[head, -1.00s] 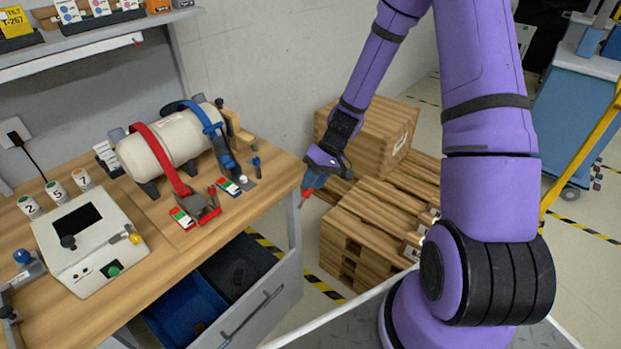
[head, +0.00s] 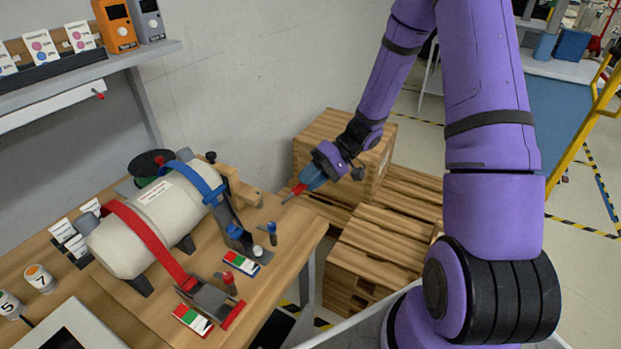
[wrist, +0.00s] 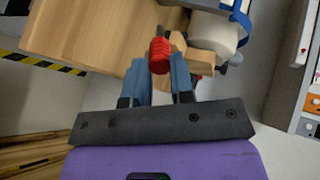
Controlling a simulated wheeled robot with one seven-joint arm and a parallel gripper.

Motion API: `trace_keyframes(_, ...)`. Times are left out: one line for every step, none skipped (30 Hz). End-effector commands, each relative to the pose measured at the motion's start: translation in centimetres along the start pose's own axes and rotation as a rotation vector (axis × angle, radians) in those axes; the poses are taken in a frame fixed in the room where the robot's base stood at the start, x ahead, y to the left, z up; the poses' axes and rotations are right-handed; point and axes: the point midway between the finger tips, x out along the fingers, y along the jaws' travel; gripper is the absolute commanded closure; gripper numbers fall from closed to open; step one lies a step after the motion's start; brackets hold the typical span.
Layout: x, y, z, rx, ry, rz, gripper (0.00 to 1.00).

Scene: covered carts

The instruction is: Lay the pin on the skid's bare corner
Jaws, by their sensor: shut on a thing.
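My gripper (head: 302,184) is shut on a red pin (head: 291,193), which sticks out past the blue fingertips to the lower left. In the wrist view the pin's ribbed red end (wrist: 159,55) sits between the two blue fingers. The skid (head: 413,185) is a slatted wooden platform on the floor behind the bench, with wooden crates on or against it. The gripper is in front of the tall crate (head: 318,137), between bench and skid in the picture. The arm and crates hide parts of the skid, and I cannot tell which corner is bare.
A lower wooden stack (head: 372,243) stands nearer me. A yellow rail (head: 583,125) is at right.

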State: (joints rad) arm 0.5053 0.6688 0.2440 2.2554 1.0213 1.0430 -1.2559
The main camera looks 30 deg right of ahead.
Motion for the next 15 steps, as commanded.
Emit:
trace_keyframes(0.2,0.4,0.0,0.001,-0.001,0.000,1.00)
trace_keyframes(0.3,0.6,0.0,0.001,-0.001,0.000,1.00)
trace_keyframes(0.5,0.9,0.0,0.001,-0.001,0.001,1.00)
trace_keyframes(0.7,1.2,0.0,0.002,-0.002,0.001,1.00)
trace_keyframes(0.8,1.4,0.0,0.002,-0.002,0.001,1.00)
trace_keyframes(0.9,1.7,0.0,0.001,-0.002,0.001,1.00)
trace_keyframes(1.1,1.9,0.0,0.001,-0.002,0.001,1.00)
trace_keyframes(1.2,2.1,0.0,0.001,-0.002,0.001,1.00)
trace_keyframes(1.3,2.4,0.0,0.001,-0.002,0.001,1.00)
trace_keyframes(1.4,2.7,0.0,0.001,-0.002,0.001,1.00)
trace_keyframes(1.6,2.9,0.0,0.001,-0.002,0.002,1.00)
trace_keyframes(1.7,3.2,0.0,0.001,-0.002,0.002,1.00)
trace_keyframes(1.8,3.4,0.0,0.000,-0.002,0.002,1.00)
trace_keyframes(1.9,3.6,0.0,0.000,-0.001,0.002,1.00)
trace_keyframes(2.1,3.8,0.0,0.000,-0.001,0.002,1.00)
